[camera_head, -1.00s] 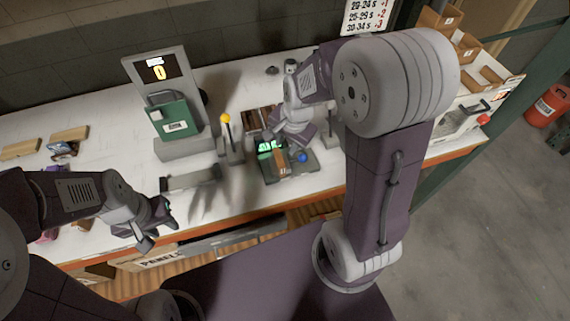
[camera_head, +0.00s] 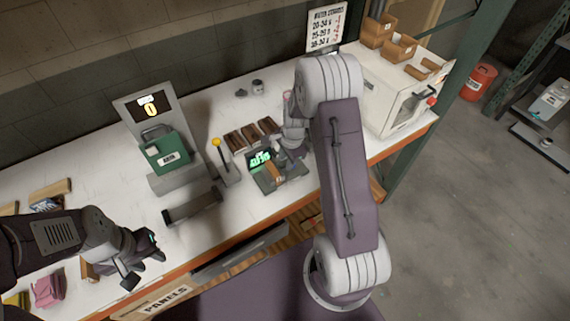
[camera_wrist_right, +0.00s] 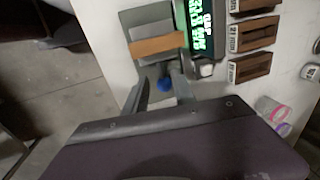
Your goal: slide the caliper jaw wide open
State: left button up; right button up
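The caliper (camera_head: 262,182) is a dark grey device on the bench with a lit green display (camera_head: 259,159). An orange-brown block (camera_head: 274,172) lies across it, and its display also shows in the right wrist view (camera_wrist_right: 200,28). A blue knob (camera_wrist_right: 164,85) sits at the caliper's near side in the right wrist view; in the head view it is hidden. My right gripper (camera_wrist_right: 160,84) is open, its fingers on either side of the blue knob; I cannot tell whether they touch it. My left gripper (camera_head: 142,262) is open and empty over the bench's front edge at left.
A yellow-topped lever (camera_head: 222,160) and a grey trough (camera_head: 192,208) stand left of the caliper. A green box (camera_head: 165,152) sits on a stand with a screen. A white cabinet (camera_head: 385,90) stands at right.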

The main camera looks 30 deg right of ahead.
aim_at(284, 168)
jog(key=f, duration=0.2)
jog(key=w+f, duration=0.1)
jog(key=f, duration=0.1)
jog(key=shift+d, duration=0.1)
jog(key=shift+d+f, duration=0.15)
jog(key=shift+f, duration=0.1)
jog(key=shift+a+r, duration=0.15)
jog(key=shift+a, duration=0.05)
jog(key=shift+c, duration=1.2)
grip_shut()
jog(key=shift+s, duration=0.1)
